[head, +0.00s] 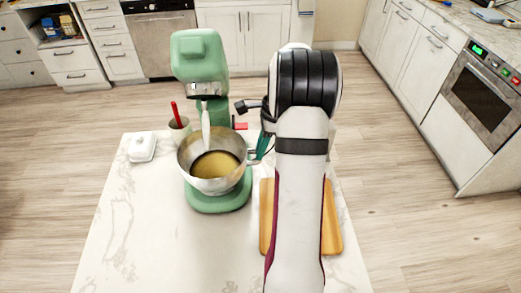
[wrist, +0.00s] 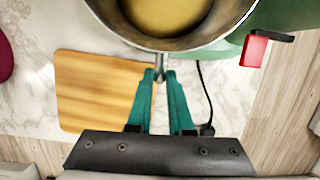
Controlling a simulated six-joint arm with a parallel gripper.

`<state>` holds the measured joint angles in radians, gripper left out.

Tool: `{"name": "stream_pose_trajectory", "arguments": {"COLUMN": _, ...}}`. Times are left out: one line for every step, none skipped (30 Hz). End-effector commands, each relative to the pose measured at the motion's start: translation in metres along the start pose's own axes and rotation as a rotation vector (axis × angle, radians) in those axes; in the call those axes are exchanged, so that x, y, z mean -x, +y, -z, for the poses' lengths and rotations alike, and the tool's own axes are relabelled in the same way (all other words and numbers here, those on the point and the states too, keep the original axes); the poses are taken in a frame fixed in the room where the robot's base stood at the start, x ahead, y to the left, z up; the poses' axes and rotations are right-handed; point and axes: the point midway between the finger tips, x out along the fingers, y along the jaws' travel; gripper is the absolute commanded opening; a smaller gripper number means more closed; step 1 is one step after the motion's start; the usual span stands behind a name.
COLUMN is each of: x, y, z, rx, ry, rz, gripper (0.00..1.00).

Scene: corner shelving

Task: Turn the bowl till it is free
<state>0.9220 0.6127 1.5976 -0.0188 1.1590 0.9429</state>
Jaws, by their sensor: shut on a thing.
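The metal bowl (head: 234,143) sits on the base of the green stand mixer (head: 193,60), with yellow batter in it. The mixer head is tilted up and its pale beater (head: 205,125) hangs over the bowl. In the wrist view the bowl's rim (wrist: 172,43) fills the top middle. My gripper (wrist: 159,76) has teal fingers closed on the small handle (wrist: 160,62) at the bowl's side. In the head view my gripper (head: 260,150) is at the bowl's right side, partly hidden by my arm. Whether the bowl is locked in the base cannot be seen.
A wooden cutting board (wrist: 95,90) lies on the marble counter beside my gripper. A red-ended lever (wrist: 254,50) juts from the mixer. A black cord (wrist: 205,92) runs near my fingers. A white butter dish (head: 142,147) and a cup with a red utensil (head: 176,115) stand left.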

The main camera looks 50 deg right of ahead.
Motion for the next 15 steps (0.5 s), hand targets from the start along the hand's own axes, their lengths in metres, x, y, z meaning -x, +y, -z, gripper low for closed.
{"name": "stream_pose_trajectory", "arguments": {"x": -0.0006, "y": -0.0009, "z": -0.0002, "rx": 0.006, "ry": 0.000, "rz": -0.001, "gripper": 0.00}}
{"name": "stream_pose_trajectory", "arguments": {"x": -0.0006, "y": -0.0012, "z": -0.0002, "rx": 0.009, "ry": 0.000, "rz": -0.002, "gripper": 0.00}}
{"name": "stream_pose_trajectory", "arguments": {"x": -0.0006, "y": -0.0015, "z": -0.0003, "rx": 0.012, "ry": 0.000, "rz": -0.003, "gripper": 0.00}}
{"name": "stream_pose_trajectory", "arguments": {"x": -0.0006, "y": -0.0017, "z": -0.0003, "rx": 0.013, "ry": 0.000, "rz": -0.004, "gripper": 0.00}}
{"name": "stream_pose_trajectory", "arguments": {"x": -0.0006, "y": -0.0019, "z": -0.0003, "rx": 0.014, "ry": 0.000, "rz": -0.004, "gripper": 0.00}}
{"name": "stream_pose_trajectory", "arguments": {"x": -0.0005, "y": -0.0019, "z": -0.0003, "rx": 0.015, "ry": 0.000, "rz": -0.004, "gripper": 0.00}}
{"name": "stream_pose_trajectory", "arguments": {"x": -0.0005, "y": -0.0020, "z": -0.0003, "rx": 0.015, "ry": 0.000, "rz": -0.004, "gripper": 0.00}}
{"name": "stream_pose_trajectory", "arguments": {"x": -0.0005, "y": -0.0020, "z": -0.0003, "rx": 0.015, "ry": 0.000, "rz": -0.004, "gripper": 0.00}}
{"name": "stream_pose_trajectory", "arguments": {"x": -0.0005, "y": -0.0020, "z": -0.0003, "rx": 0.015, "ry": 0.000, "rz": -0.004, "gripper": 0.00}}
{"name": "stream_pose_trajectory", "arguments": {"x": -0.0005, "y": -0.0020, "z": -0.0003, "rx": 0.015, "ry": 0.000, "rz": -0.004, "gripper": 0.00}}
{"name": "stream_pose_trajectory", "arguments": {"x": -0.0005, "y": -0.0020, "z": -0.0003, "rx": 0.015, "ry": 0.000, "rz": -0.004, "gripper": 0.00}}
{"name": "stream_pose_trajectory", "arguments": {"x": -0.0005, "y": -0.0020, "z": -0.0003, "rx": 0.015, "ry": 0.000, "rz": -0.004, "gripper": 0.20}}
{"name": "stream_pose_trajectory", "arguments": {"x": -0.0005, "y": -0.0020, "z": -0.0003, "rx": 0.015, "ry": -0.001, "rz": -0.004, "gripper": 0.26}}
{"name": "stream_pose_trajectory", "arguments": {"x": -0.0005, "y": -0.0019, "z": -0.0003, "rx": 0.015, "ry": -0.001, "rz": -0.004, "gripper": 0.31}}
{"name": "stream_pose_trajectory", "arguments": {"x": -0.0004, "y": -0.0019, "z": -0.0003, "rx": 0.015, "ry": 0.000, "rz": -0.004, "gripper": 0.38}}
